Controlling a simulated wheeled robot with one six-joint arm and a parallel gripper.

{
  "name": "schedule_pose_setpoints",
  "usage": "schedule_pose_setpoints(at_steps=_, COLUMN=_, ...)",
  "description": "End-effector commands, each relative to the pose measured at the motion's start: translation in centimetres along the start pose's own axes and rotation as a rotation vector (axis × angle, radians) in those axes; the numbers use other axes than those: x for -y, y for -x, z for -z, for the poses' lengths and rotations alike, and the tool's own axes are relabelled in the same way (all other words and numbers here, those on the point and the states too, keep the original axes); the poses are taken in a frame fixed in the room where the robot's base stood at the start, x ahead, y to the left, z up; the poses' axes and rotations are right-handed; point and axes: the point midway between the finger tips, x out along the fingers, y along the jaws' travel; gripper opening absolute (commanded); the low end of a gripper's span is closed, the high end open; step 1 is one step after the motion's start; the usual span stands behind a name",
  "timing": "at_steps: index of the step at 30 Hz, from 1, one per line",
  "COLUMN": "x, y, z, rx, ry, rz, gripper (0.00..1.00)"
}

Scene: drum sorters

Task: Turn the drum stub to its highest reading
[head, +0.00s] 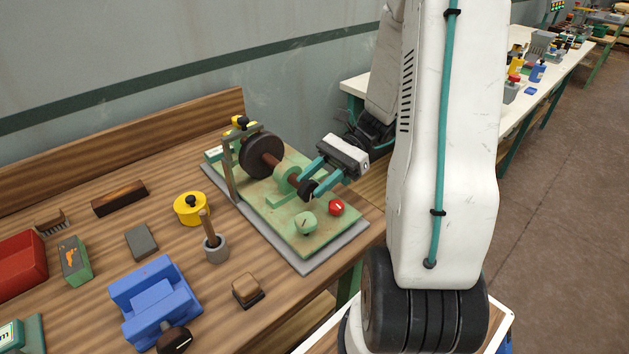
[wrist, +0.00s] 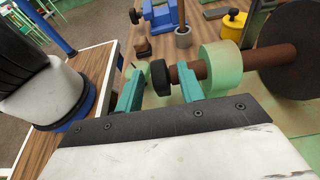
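The drum machine stands on a green base plate (head: 318,236). Its dark drum (head: 256,152) sits on a red-brown shaft that passes through a green bearing ring (head: 286,179). The black drum stub (head: 308,189) is at the shaft's near end; it also shows in the wrist view (wrist: 158,77). My gripper (head: 313,179) has teal fingers, and in the wrist view (wrist: 160,85) they stand apart on either side of the stub. A gap shows between the stub and the left finger. Contact on the right side is unclear. I cannot make out a reading.
A green knob (head: 305,223) and a red knob (head: 336,207) sit on the base plate's near part.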

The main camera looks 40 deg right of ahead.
Motion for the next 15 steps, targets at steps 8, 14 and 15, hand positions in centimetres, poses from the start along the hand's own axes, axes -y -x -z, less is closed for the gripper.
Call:
schedule_pose_setpoints(at_steps=8, x=0.0, y=4.6, z=0.1, rx=-0.002, ry=0.0, rz=0.003, gripper=0.38)
schedule_pose_setpoints(at_steps=14, x=0.0, y=6.9, z=0.1, rx=-0.002, ry=0.0, rz=0.001, gripper=0.38)
schedule_pose_setpoints(at_steps=15, x=0.0, y=7.1, z=0.1, rx=-0.001, ry=0.0, rz=0.001, gripper=0.38)
